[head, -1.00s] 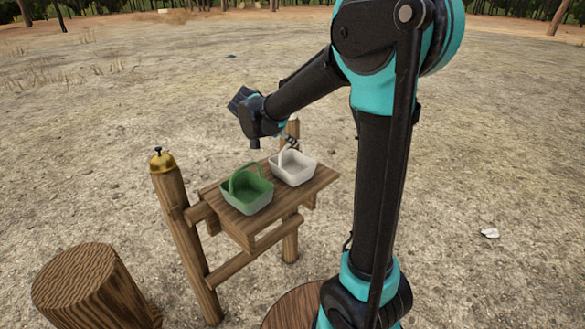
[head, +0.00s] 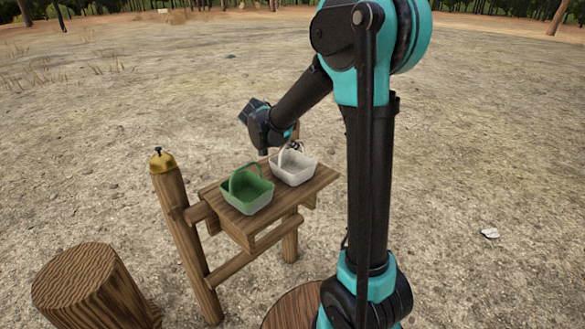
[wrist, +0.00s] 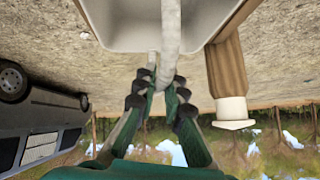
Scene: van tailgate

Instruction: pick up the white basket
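The white basket (head: 292,170) stands upright on the small wooden table, at its back right, with its handle raised. My gripper (head: 295,147) is at the top of that handle, coming from behind. In the wrist view the white basket (wrist: 150,42) fills the upper middle, and its pale handle runs down to between the fingers of my gripper (wrist: 160,80). The fingers look apart on either side of the handle; any contact is hard to see. The green basket (head: 247,190) stands upright to the left of the white one.
The wooden table (head: 313,186) has little bare top around the baskets. A post with a brass bell (head: 162,161) rises at its left, and a stump (head: 88,285) stands at the lower left. A grey van (wrist: 38,120) shows in the wrist view. Open ground lies behind.

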